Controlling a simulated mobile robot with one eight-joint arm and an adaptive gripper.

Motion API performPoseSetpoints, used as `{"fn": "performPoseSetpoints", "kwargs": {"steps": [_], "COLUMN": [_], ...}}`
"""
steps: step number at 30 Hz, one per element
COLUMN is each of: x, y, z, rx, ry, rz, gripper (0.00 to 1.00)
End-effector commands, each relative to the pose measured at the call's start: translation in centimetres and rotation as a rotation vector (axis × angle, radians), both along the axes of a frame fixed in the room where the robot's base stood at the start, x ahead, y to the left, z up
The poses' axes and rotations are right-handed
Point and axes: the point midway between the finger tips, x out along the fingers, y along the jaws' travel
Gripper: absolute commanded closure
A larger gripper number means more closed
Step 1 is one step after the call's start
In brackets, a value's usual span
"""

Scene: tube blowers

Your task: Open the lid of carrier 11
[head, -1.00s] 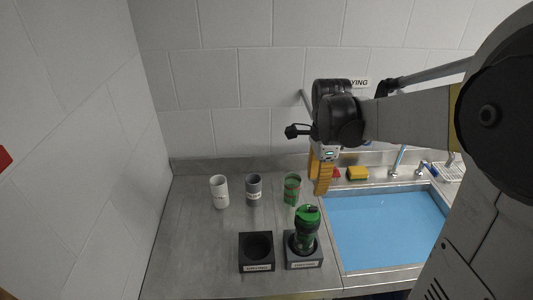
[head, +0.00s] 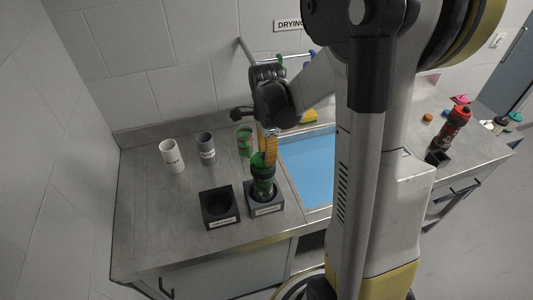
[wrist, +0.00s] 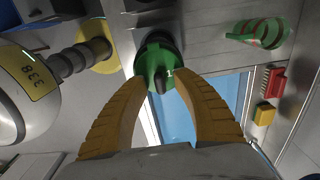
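A green and black carrier (head: 263,185) stands upright in the right-hand black holder block (head: 264,209) on the steel counter. I cannot read a number on it. Its round green lid (wrist: 158,60), with a dark knob or latch on top, shows in the wrist view. My gripper (head: 266,150) is above the carrier, its yellow fingers pointing down at the lid. In the wrist view my gripper (wrist: 163,80) is open, with the lid at and just beyond its fingertips. Whether the fingers touch the lid is hard to tell.
An empty black holder block (head: 220,207) stands left of the carrier. A white cup (head: 172,156), a grey cup (head: 206,148) and a green-and-red striped cup (head: 245,141) stand behind. A blue sink basin (head: 310,165) lies right. A red-and-black carrier (head: 452,130) stands farther right.

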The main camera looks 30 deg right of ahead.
Motion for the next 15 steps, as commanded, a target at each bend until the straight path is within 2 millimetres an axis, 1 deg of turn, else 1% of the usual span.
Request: {"fn": "performPoseSetpoints", "kwargs": {"steps": [2, 3, 6, 15], "x": [0.0, 0.0, 0.0, 0.01], "y": [0.0, 0.0, 0.0, 0.0], "z": [0.02, 0.03, 0.04, 0.03], "rx": [0.0, 0.0, 0.0, 0.0], "ry": [0.0, 0.0, 0.0, 0.0], "rz": [0.0, 0.0, 0.0, 0.003], "gripper": [0.66, 0.73, 1.0, 1.0]}}
